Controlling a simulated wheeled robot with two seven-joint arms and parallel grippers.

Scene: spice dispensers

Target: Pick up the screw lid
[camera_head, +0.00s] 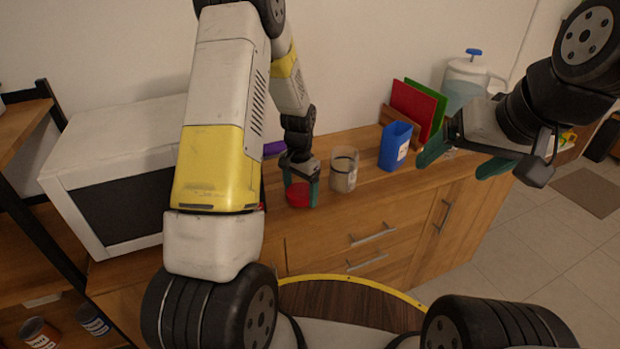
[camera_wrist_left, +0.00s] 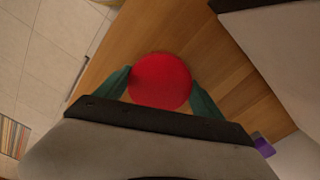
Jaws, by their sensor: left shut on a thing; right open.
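The red round screw lid (camera_wrist_left: 160,80) sits between the two green fingers of my left gripper (camera_wrist_left: 159,92) in the left wrist view. In the head view the red lid (camera_head: 298,194) shows low between the fingers of my left gripper (camera_head: 300,190), at the wooden counter beside a clear jar (camera_head: 344,170). My left gripper points down and is shut on the lid. I cannot tell whether the lid touches the counter. My right gripper (camera_head: 462,160) is open and empty, in the air at the right.
A blue container (camera_head: 395,146) stands right of the jar. Red (camera_head: 412,108) and green (camera_head: 432,103) boards and a clear pitcher (camera_head: 465,85) stand behind. A white box-shaped appliance (camera_head: 120,140) is at the left. A purple thing (camera_head: 274,148) lies behind my left gripper.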

